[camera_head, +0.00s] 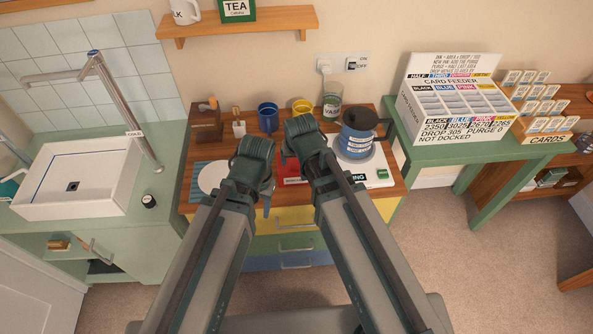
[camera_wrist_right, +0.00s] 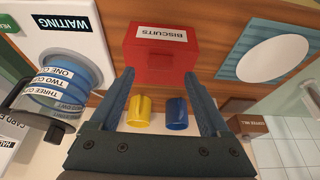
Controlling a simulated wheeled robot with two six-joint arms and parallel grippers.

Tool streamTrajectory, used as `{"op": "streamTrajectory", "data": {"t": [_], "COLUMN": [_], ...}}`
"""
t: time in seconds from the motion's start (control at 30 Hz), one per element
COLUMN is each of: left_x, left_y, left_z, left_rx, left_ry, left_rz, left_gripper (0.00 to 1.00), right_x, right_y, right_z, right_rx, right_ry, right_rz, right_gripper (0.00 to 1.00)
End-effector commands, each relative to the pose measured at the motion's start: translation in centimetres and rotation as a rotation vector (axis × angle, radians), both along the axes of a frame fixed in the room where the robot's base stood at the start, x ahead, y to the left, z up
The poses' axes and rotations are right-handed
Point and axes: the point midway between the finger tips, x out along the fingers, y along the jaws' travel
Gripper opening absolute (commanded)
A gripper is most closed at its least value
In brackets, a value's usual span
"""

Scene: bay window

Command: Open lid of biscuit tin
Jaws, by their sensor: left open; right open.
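The red biscuit tin (camera_wrist_right: 160,52) with a white BISCUITS label is in the right wrist view at top middle. It looks closed. In the head view only a red part of it (camera_head: 291,168) shows between my arms. My right gripper (camera_wrist_right: 160,88) is open and empty, its two fingers spread below the tin in that picture, with no contact visible. It is hidden behind my arm in the head view. My left gripper (camera_head: 266,207) is mostly hidden by its own arm near the counter's front edge; only a dark tip shows, and I see nothing held.
A blue kettle (camera_head: 355,142) stands on the white WAITING board right of the tin. Blue (camera_head: 268,117) and yellow (camera_head: 302,107) mugs stand behind it. A round white plate (camera_head: 212,178) on a striped mat lies left. The sink (camera_head: 85,178) is further left.

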Motion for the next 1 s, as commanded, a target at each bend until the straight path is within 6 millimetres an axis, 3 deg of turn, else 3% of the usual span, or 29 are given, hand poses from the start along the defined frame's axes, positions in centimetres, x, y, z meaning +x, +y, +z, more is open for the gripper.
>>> {"op": "streamTrajectory", "data": {"t": [0.03,0.23,0.63,1.0], "left_x": [0.0,0.0,0.0,0.0], "left_y": [0.0,0.0,0.0,0.0], "left_z": [-1.5,-3.6,-4.0,-4.0], "left_rx": [0.000,0.000,0.000,0.000], "left_ry": [0.000,0.000,0.000,0.000], "left_rz": [0.000,0.000,0.000,0.000], "left_gripper": [0.50,0.50,0.50,0.50], "right_x": [0.5,1.4,1.6,1.6], "right_y": [0.0,0.0,0.0,0.0], "right_z": [-1.5,-3.6,-4.0,-4.0], "right_rx": [0.000,0.000,0.000,0.000], "right_ry": [0.000,0.000,0.000,0.000], "right_rz": [0.000,0.000,0.000,0.000], "right_gripper": [0.80,0.80,0.80,0.13]}}
